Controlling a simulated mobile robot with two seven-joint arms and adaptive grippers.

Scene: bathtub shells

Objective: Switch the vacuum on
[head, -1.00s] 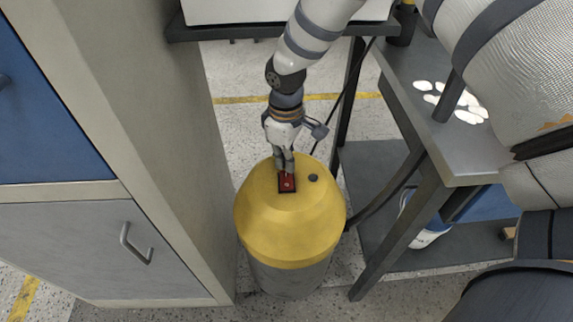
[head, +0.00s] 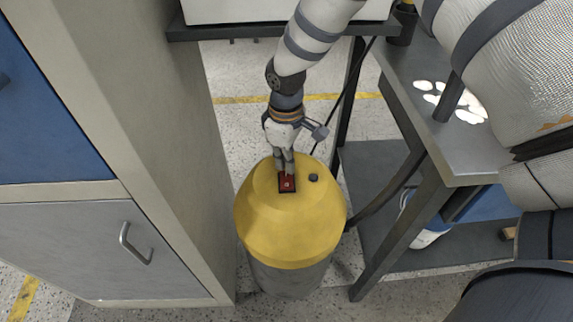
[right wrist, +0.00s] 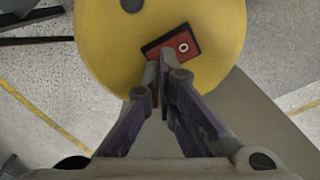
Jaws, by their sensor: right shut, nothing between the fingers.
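The vacuum (head: 290,225) is a yellow-topped canister with a grey lower body, standing upright on the floor. Its red switch (head: 288,185) sits in a dark frame on the yellow top. In the right wrist view the red switch (right wrist: 182,47) shows a white ring mark at its right end. My right gripper (head: 284,172) is shut and empty, pointing down at the switch. In the right wrist view its fingertips (right wrist: 160,62) overlap the switch's left end; whether they touch it I cannot tell. My left gripper is not in view.
A cabinet (head: 150,150) with grey and blue fronts stands close on the left. A grey metal table (head: 440,130) with white pebble-like pieces stands on the right. A dark hose (head: 375,205) runs from the vacuum's right side. A small black knob (head: 314,178) sits beside the switch.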

